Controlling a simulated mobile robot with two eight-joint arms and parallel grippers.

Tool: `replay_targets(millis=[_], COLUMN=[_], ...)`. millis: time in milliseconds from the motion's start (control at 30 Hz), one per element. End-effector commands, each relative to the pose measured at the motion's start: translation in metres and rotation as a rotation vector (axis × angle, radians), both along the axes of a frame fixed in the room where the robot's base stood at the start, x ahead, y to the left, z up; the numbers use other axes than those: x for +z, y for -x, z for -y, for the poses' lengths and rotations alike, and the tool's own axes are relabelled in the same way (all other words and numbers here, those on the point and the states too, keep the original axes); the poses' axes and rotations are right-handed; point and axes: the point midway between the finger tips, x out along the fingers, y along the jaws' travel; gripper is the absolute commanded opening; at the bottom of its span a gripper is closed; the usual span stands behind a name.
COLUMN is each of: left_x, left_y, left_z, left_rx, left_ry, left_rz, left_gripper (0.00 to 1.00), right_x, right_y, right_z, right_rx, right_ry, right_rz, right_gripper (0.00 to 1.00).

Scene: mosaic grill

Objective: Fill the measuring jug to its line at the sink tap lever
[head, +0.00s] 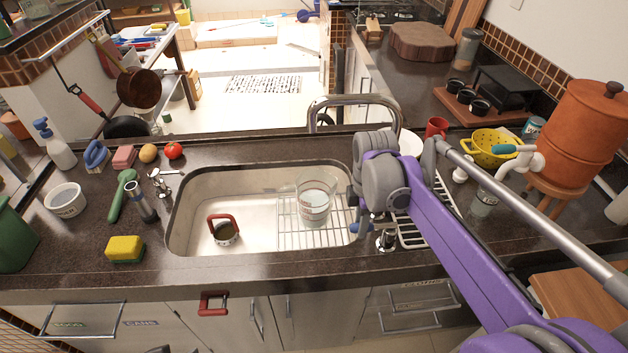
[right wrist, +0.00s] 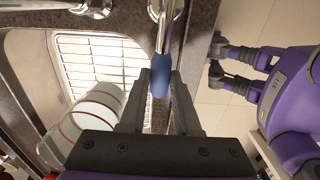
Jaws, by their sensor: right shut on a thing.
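The clear measuring jug (head: 315,196) with red lines stands on the wire rack in the sink, under the arched chrome tap (head: 350,101). It also shows in the right wrist view (right wrist: 92,118), left of my gripper. Some clear or greyish content seems visible in it, but I cannot tell its level against the line. My right gripper (head: 360,222) is at the sink's right edge, shut on the blue-tipped tap lever (right wrist: 160,78). In the right wrist view the blue tip lies between its fingers. My left gripper is not in view.
The steel sink (head: 190,225) also holds a red-handled cup-like thing (head: 224,230). A yellow sponge (head: 125,248), a green-handled tool (head: 122,195) and a white bowl (head: 66,200) lie left of it. A yellow colander (head: 492,147) and terracotta urn (head: 585,130) stand at the right.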

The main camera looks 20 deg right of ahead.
Motion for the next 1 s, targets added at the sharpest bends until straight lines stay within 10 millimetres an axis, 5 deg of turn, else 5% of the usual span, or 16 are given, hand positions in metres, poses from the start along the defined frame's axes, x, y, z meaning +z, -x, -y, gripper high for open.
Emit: replay_targets(millis=[200,533,567,733,1000], left_x=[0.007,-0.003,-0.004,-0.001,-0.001], left_y=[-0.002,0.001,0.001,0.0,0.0], left_z=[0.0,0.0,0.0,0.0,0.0], left_rx=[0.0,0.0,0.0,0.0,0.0], left_ry=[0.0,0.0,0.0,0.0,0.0], left_rz=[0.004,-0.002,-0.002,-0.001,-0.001], left_gripper=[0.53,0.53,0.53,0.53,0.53], right_x=[0.009,-0.004,-0.005,-0.002,-0.002], right_y=[0.0,0.0,0.0,0.0,0.0], right_z=[0.001,0.0,0.0,0.0,0.0], right_rx=[0.0,0.0,0.0,0.0,0.0], right_ry=[0.001,0.001,0.001,0.001,0.001], right_rz=[0.001,-0.001,-0.001,0.0,0.0], right_gripper=[0.0,0.0,0.33,0.64,0.65])
